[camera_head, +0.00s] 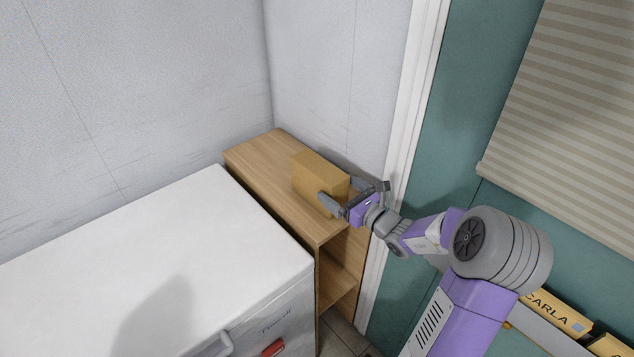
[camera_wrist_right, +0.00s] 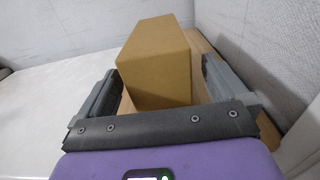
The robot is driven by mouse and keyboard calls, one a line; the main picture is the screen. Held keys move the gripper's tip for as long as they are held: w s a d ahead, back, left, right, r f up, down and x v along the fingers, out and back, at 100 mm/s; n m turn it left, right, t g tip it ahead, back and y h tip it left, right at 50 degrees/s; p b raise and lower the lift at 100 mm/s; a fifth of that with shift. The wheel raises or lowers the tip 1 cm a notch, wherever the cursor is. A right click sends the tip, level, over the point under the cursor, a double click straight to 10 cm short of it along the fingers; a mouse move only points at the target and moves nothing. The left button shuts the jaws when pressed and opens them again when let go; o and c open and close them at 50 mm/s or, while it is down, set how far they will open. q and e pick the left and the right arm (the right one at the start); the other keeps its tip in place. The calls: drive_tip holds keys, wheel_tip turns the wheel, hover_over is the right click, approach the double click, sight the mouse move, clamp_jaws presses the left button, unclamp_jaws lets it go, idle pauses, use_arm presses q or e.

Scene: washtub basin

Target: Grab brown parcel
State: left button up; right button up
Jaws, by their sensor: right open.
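The brown parcel (camera_head: 318,178) is a plain box standing on top of the wooden shelf unit (camera_head: 262,165) in the corner. My right gripper (camera_head: 343,195) is open at the parcel's near end, with one finger on each side of it. In the right wrist view the parcel (camera_wrist_right: 157,68) sits between the two spread fingers (camera_wrist_right: 160,85), with gaps showing beside it. I cannot tell whether either finger touches it. My left gripper is not in view.
A large white chest appliance (camera_head: 150,260) stands left of the shelf. Grey walls close in behind the shelf, and a white door frame (camera_head: 410,120) is close to the right. Yellow boxes (camera_head: 555,312) sit at the lower right.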

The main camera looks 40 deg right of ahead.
sight(327, 179)
drive_tip(key=w, duration=0.1)
drive_tip(key=w+b, duration=0.1)
drive_tip(key=w, duration=0.3)
drive_tip(key=shift+a+r, duration=0.3)
drive_tip(key=c, duration=1.3)
